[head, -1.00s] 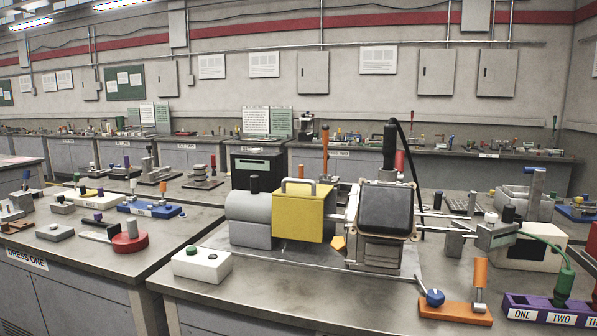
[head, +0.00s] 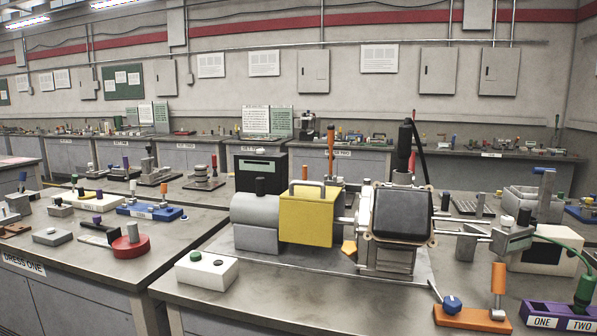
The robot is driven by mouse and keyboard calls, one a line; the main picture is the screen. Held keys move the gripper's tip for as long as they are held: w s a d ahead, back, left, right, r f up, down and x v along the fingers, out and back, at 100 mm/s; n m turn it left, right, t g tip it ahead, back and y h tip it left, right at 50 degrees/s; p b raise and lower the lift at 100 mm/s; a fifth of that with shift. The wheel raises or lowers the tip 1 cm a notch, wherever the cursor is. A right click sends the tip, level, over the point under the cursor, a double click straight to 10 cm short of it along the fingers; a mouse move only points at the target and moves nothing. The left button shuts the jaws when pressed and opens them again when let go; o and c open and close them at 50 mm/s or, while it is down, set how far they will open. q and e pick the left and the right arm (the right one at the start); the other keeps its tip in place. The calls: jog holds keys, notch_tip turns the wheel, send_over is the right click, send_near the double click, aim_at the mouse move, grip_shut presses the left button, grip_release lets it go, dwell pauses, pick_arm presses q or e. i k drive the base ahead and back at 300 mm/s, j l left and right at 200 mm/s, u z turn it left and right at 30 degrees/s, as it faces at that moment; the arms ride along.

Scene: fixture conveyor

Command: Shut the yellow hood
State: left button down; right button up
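The yellow hood (head: 306,219) is a box with a grey bar handle (head: 307,185) on top. It stands on the grey base plate (head: 345,268) of a machine on the near bench. A grey drum (head: 255,222) on a grey block is directly left of it, and the hood hides whatever is at the drum's right end. A gap separates the hood from the dark-faced machine block (head: 402,213) on the right. I cannot tell from here whether the hood counts as open or shut. Neither of my grippers is in view.
An orange lever fixture (head: 472,316) and a purple labelled block (head: 560,315) are front right. A black-handled lever (head: 404,148) rises behind the machine block. An aisle separates the left bench (head: 75,262).

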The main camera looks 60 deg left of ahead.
aim_at(306, 210)
jog(key=j+u, duration=0.25)
jog(key=j, duration=1.45)
